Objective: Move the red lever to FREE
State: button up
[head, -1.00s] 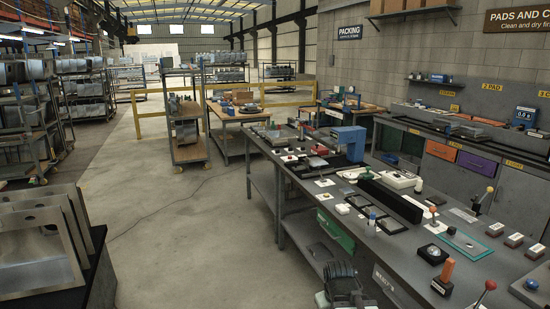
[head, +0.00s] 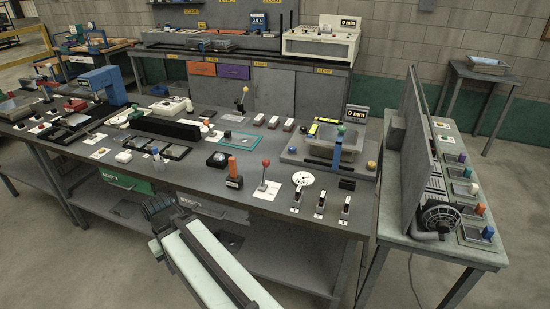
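The red lever (head: 265,164) is a red ball on a thin, nearly upright rod. It rises from a pale plate (head: 268,187) near the front edge of the long grey workbench. Markings on the plate are too small to read, so I cannot tell which position is FREE. My gripper (head: 160,208) is dark and sits in front of the bench edge, left of the lever and well apart from it. The picture does not show whether its fingers are open or shut.
An orange-handled block (head: 234,172) stands close to the left of the lever. A white round dial (head: 302,179) and several small black switches (head: 320,203) are to its right. A yellow-knobbed lever (head: 244,92) stands farther back. A side table (head: 440,248) stands at the right.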

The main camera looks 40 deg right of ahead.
aim_at(266, 163)
jog(key=z, duration=0.9)
jog(key=k, duration=0.45)
jog(key=z, duration=0.25)
jog(key=i, duration=0.5)
jog(key=u, duration=0.05)
jog(key=k, duration=1.1)
jog(key=u, duration=0.2)
jog(key=i, duration=1.05)
jog(key=u, duration=0.75)
jog(key=i, duration=0.6)
jog(key=u, duration=0.45)
